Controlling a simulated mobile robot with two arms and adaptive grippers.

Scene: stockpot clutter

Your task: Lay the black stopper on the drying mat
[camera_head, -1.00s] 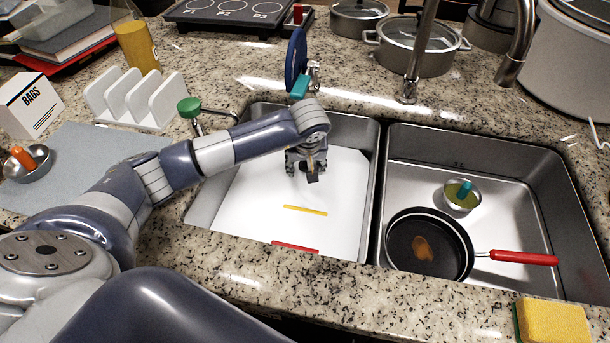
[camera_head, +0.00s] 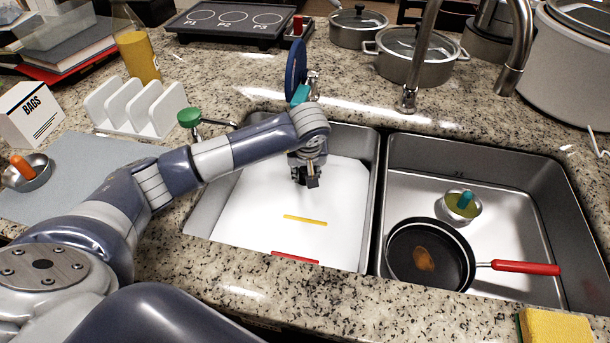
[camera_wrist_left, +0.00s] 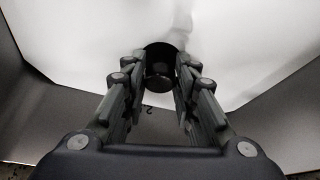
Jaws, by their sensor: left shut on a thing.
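The black stopper (camera_wrist_left: 160,68) shows in the left wrist view as a dark round piece between the fingertips. My left gripper (camera_head: 305,177) is shut on it, over the white floor of the left sink basin (camera_head: 262,210). In the left wrist view the gripper (camera_wrist_left: 160,78) has a finger on each side of the stopper. Whether the stopper touches the basin floor cannot be told. The drying mat, a flat grey sheet (camera_head: 85,165), lies on the counter at the left, apart from the gripper. My right gripper is not in view.
A white rack (camera_head: 140,105) and a small metal bowl with an orange item (camera_head: 35,175) stand by or on the mat. A green-topped knob (camera_head: 189,117) rises beside the left basin. The faucet (camera_head: 415,70) stands behind the divider; a frying pan (camera_head: 430,255) is in the right basin.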

